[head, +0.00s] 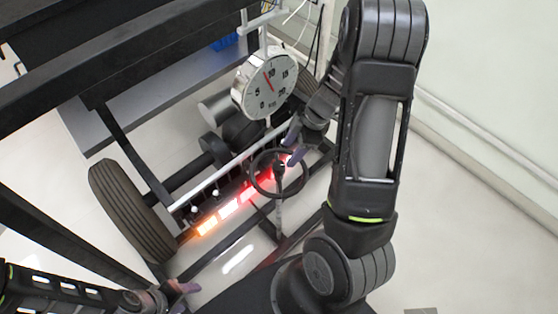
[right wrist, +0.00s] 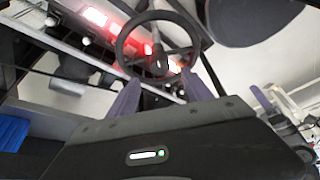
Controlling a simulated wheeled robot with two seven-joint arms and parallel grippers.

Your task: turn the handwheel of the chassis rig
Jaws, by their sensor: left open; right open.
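The handwheel (head: 279,171) is a dark ring with spokes and a hub on an upright post, in front of the rig's lit bar. My right gripper (head: 294,144) is open at the wheel's upper right edge in the head view. In the right wrist view the handwheel (right wrist: 158,64) fills the upper middle, and the two purple fingers of my right gripper (right wrist: 161,78) point at its lower rim, spread apart with nothing between them. I cannot tell whether they touch the rim. My left gripper (head: 178,291) is open and empty at the bottom left, away from the wheel.
A round dial gauge (head: 265,84) stands just above the wheel. A glowing light bar (head: 229,209) runs behind it. A tyre (head: 131,210) and dark frame beams lie to the left. The floor at right is open.

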